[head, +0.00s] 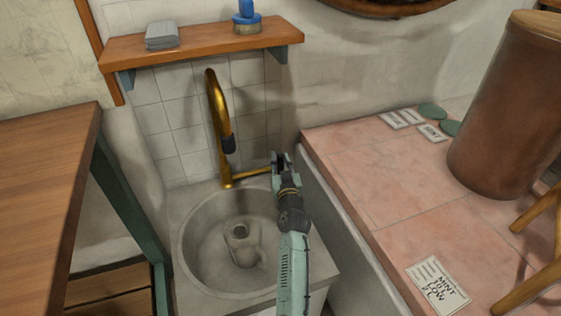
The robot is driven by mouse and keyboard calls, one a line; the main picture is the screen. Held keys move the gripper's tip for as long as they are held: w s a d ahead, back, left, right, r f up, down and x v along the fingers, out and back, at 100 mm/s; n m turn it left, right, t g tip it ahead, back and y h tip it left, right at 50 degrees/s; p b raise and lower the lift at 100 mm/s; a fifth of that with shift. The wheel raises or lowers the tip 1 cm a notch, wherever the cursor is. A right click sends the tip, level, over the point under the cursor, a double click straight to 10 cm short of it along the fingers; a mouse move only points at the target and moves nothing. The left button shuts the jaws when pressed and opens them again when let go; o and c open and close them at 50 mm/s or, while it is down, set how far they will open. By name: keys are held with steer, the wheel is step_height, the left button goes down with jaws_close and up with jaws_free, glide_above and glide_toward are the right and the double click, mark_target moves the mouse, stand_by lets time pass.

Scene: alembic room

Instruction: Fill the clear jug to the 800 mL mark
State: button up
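A clear jug (243,252) sits in the round grey sink basin (190,262), under the brass tap (218,115). The tap's spout arches over, with its dark nozzle (228,144) above the jug. No water stream is visible, and I cannot read any marks or a water level on the jug. A brass lever (252,173) reaches right from the tap's base. My gripper (279,160) is at the lever's right end, close to or touching it. Its fingers are too small to tell whether they are open or closed on the lever.
A wooden shelf (200,45) with a grey folded cloth (162,35) and a blue brush (246,17) hangs above the sink. A wooden table (45,190) stands left. A pink tiled counter (390,190) at right holds label cards (438,284) and a brown cylinder (508,110).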

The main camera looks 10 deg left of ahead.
jaws_close()
stand_by(0.3)
steer(key=shift+a, duration=0.1)
